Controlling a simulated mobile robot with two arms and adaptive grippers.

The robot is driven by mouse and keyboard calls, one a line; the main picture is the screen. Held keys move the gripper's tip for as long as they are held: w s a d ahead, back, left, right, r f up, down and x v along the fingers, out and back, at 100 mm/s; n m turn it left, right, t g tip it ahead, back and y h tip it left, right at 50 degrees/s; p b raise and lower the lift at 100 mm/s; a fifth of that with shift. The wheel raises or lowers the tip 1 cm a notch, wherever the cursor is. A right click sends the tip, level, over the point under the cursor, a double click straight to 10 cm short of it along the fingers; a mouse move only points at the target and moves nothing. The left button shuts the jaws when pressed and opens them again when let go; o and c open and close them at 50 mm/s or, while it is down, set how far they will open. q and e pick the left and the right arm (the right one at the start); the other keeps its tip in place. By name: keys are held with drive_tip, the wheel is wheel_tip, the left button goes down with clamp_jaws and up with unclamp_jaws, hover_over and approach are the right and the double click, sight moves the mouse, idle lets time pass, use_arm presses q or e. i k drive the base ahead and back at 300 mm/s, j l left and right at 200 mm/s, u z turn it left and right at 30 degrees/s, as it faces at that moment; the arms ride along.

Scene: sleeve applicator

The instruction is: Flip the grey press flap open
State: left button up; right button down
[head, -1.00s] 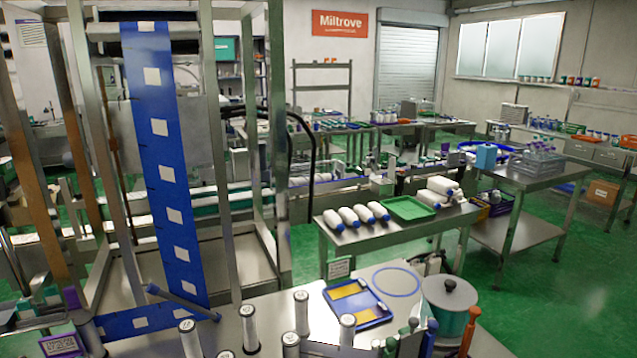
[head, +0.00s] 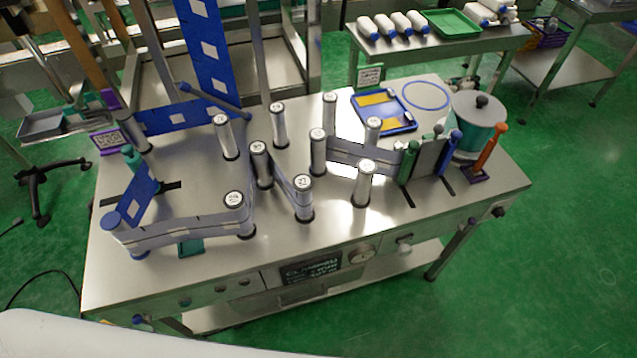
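A grey upright plate (head: 428,158), which looks like the press flap, stands near the right end of the steel machine table (head: 330,238). It sits between a green roller post (head: 409,162) and a blue roller post (head: 450,153). The grey web band (head: 345,152) runs to the green post beside it. From this angle I cannot tell how the plate is hinged. Neither of my grippers is in view.
Several silver rollers (head: 318,152) stand across the table. A lidded pot (head: 478,125) and an orange-handled lever (head: 487,150) are right of the plate. A blue tray (head: 410,125) lies behind. Green floor (head: 570,270) is free to the right.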

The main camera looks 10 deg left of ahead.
sight(426, 158)
drive_tip(key=k+l+u, duration=0.75)
drive_tip(key=i+j+z, duration=0.1)
drive_tip(key=j+z, duration=0.4)
drive_tip(key=j, duration=0.25)
